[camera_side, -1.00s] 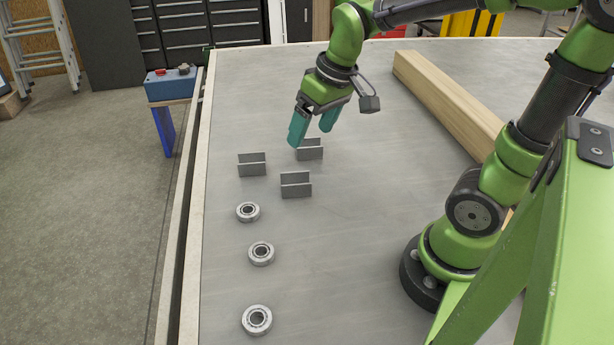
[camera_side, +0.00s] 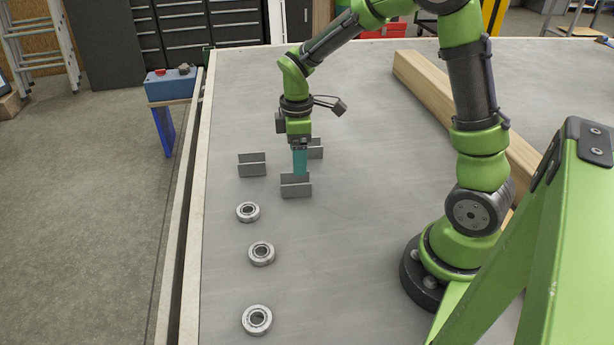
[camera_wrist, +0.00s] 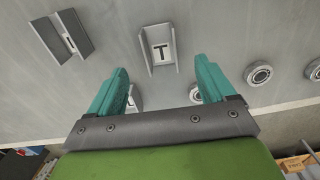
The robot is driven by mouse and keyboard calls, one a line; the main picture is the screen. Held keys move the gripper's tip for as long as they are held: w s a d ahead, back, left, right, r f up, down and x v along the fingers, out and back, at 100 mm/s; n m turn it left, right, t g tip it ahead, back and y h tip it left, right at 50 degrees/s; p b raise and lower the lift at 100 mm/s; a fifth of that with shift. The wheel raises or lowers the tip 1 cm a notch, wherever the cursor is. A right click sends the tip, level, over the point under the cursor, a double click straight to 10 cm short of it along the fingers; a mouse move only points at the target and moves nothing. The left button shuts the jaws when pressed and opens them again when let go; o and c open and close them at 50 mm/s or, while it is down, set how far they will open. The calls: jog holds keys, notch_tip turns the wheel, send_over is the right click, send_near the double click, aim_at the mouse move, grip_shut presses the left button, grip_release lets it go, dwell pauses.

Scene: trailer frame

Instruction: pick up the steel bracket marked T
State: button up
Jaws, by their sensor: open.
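The steel bracket marked T (camera_wrist: 160,48) is a grey channel with upright side walls and a black T on a white label in the wrist view. By layout it is the nearest bracket in the side view (camera_side: 296,186). My gripper (camera_side: 300,174) points down with teal fingers close to that bracket's far side; the height gap is hard to judge. In the wrist view my gripper (camera_wrist: 161,68) is open and empty, with the T bracket between and ahead of the fingertips. The fingers partly block the farther bracket in the side view.
Two similar brackets stand close by, one at left (camera_side: 252,165) and one behind my gripper (camera_side: 315,149); their marks are not clear. Several bearings (camera_side: 261,254) lie in a row nearer the camera. A wooden beam (camera_side: 425,82) lies to the right. Open tabletop lies between.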

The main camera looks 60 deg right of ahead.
aim_at(296, 179)
jog(key=f, duration=0.8)
jog(key=shift+w+a+f, duration=0.15)
jog(key=shift+w+a, duration=0.1)
jog(key=c, duration=1.3)
